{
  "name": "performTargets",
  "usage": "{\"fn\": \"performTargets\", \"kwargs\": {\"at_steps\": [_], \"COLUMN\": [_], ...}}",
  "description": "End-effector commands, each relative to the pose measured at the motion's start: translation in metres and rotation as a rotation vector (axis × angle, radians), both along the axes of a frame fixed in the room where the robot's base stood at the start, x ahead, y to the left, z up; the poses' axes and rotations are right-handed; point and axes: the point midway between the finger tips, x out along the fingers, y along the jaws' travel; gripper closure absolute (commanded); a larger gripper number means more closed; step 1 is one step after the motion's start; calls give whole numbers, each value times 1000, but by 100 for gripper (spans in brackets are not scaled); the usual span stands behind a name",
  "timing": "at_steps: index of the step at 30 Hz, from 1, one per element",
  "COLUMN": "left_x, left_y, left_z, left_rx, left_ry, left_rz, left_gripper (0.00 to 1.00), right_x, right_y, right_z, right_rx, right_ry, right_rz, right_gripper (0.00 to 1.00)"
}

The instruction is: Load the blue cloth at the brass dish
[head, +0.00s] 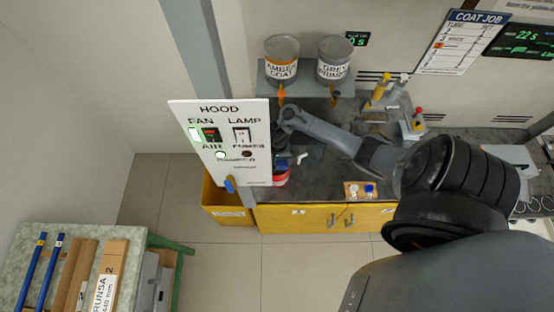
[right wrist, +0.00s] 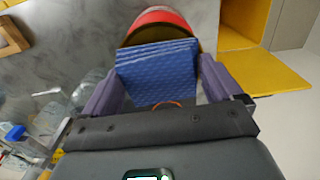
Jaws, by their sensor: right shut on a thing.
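My right gripper (head: 283,163) is low over the bench's left end, partly behind the hood panel in the head view. In the right wrist view its fingers (right wrist: 158,82) are shut on the blue cloth (right wrist: 157,72), a folded, quilted-looking pad. Just beyond the cloth is a round red container (right wrist: 155,17) with a brownish inside; its red side also shows in the head view (head: 281,178). The cloth hides part of it, and I cannot tell whether they touch. I cannot make out a brass dish for certain. My left gripper is not in view.
The hood panel (head: 219,141) stands left of my right forearm. Amber and grey coat pots (head: 282,61) sit on a shelf behind. A yellow bin (head: 226,207) stands left of the bench.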

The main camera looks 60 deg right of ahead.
Motion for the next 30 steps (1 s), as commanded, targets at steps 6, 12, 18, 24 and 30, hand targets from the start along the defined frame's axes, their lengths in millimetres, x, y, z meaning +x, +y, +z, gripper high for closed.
{"fn": "performTargets", "kwargs": {"at_steps": [6, 12, 18, 24, 30], "left_x": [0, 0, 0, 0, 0], "left_y": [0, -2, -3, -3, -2], "left_z": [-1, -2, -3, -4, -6], "left_rx": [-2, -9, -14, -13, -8], "left_ry": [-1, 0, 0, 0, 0], "left_rz": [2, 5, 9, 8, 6], "left_gripper": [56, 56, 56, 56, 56], "right_x": [0, 0, 0, 0, 0], "right_y": [0, 0, 0, 0, 0], "right_z": [-3, -6, -8, -10, -13], "right_rx": [0, 0, 0, 1, 1], "right_ry": [0, 0, 0, 0, 0], "right_rz": [0, 0, 0, 0, 0], "right_gripper": [32, 32, 32, 32, 32]}}
